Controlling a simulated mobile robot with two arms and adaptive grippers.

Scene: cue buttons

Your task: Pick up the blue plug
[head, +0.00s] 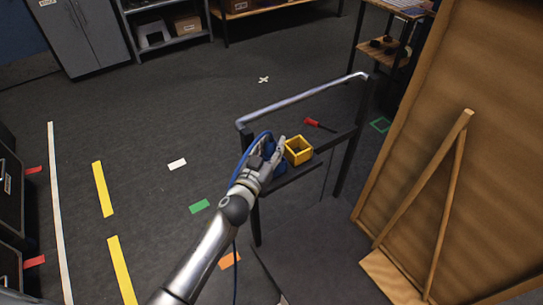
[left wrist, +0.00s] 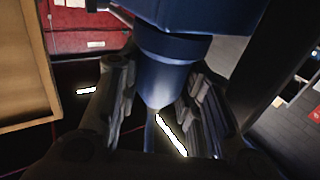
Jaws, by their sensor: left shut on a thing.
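The blue plug (left wrist: 165,75) fills the top middle of the left wrist view, with its narrower round end between my two fingers. My left gripper (left wrist: 158,108) is shut on it, one finger on each side. In the head view my left gripper (head: 274,153) is at the left end of a narrow dark stand. It hides most of the plug, and only some blue (head: 268,147) shows beside the fingers. A blue cable loops along my left arm. My right gripper is in neither view.
On the stand, a yellow open box (head: 298,150) is close to the right of my gripper, with a red-handled tool (head: 318,124) behind it. A grey rail (head: 300,101) runs above the far side. A large wooden panel (head: 440,130) stands at right. Open floor lies left.

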